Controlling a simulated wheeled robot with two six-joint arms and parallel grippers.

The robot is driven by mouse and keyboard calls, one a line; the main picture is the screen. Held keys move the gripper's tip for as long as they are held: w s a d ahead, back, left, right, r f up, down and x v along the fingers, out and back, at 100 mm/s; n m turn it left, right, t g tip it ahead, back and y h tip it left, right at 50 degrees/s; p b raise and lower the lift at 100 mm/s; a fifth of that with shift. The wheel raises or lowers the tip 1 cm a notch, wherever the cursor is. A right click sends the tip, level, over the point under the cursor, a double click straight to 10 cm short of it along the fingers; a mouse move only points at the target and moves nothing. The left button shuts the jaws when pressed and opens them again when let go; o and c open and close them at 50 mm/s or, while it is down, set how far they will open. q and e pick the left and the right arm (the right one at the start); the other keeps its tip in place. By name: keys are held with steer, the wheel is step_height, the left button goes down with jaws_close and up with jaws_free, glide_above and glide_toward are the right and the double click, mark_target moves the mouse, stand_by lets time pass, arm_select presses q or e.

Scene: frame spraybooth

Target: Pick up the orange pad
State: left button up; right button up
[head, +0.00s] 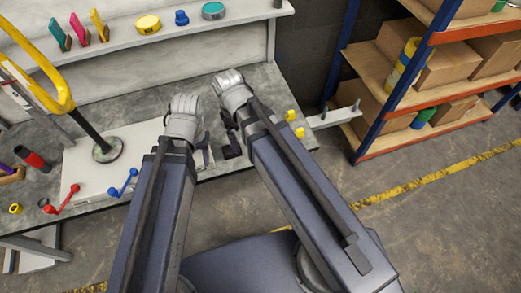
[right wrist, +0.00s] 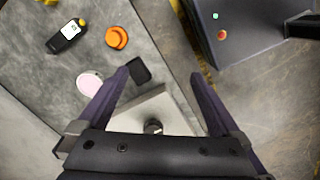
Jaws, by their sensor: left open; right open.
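A round orange object that looks like the orange pad (right wrist: 116,38) lies on the grey worktop in the right wrist view, left of and beyond my left-hand fingertip there. I cannot make it out in the head view. My right gripper (right wrist: 160,79) is open and empty, its dark fingers spread above the worktop edge and apart from the orange pad. In the head view my right gripper (head: 231,150) is partly hidden by its arm. My left gripper (head: 204,138) is beside it, small and mostly hidden behind its own wrist.
In the right wrist view, a black meter (right wrist: 66,36), a pale pink disc (right wrist: 90,82) and a dark rectangular block (right wrist: 139,70) lie near the orange pad. A grey plate (right wrist: 172,108) carries a black knob (right wrist: 153,127). Wooden shelving (head: 390,75) stands right of the workbench.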

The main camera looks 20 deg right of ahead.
steer(key=w+d+f+n+b, duration=0.2)
steer(key=w+f+n+b, duration=0.1)
steer(key=f+n, duration=0.1)
steer(key=w+d+f+n+b, duration=0.2)
steer(key=f+n+b, duration=0.2)
steer(key=f+n, duration=0.1)
steer(key=w+d+f+n+b, duration=0.3)
steer(key=f+n+b, duration=0.1)
steer(key=n, duration=0.1)
steer(key=shift+w+f+y, duration=0.2)
steer(key=shift+w+y, duration=0.1)
steer(key=shift+y, duration=0.1)
steer(key=shift+w+d+f+n+b, duration=0.35)
steer(key=shift+n+b, duration=0.15)
steer(key=shift+n, duration=0.5)
step_height(320, 180, down, 8)
steer(key=b, duration=0.8)
steer(key=shift+w+d, duration=0.1)
steer(key=shift+d, duration=0.05)
steer(key=shift+r, duration=0.1)
steer(key=shift+c, duration=0.2)
steer(key=c, duration=1.3)
steer(key=shift+r, duration=0.1)
step_height(320, 180, up, 10)
steer(key=p, duration=1)
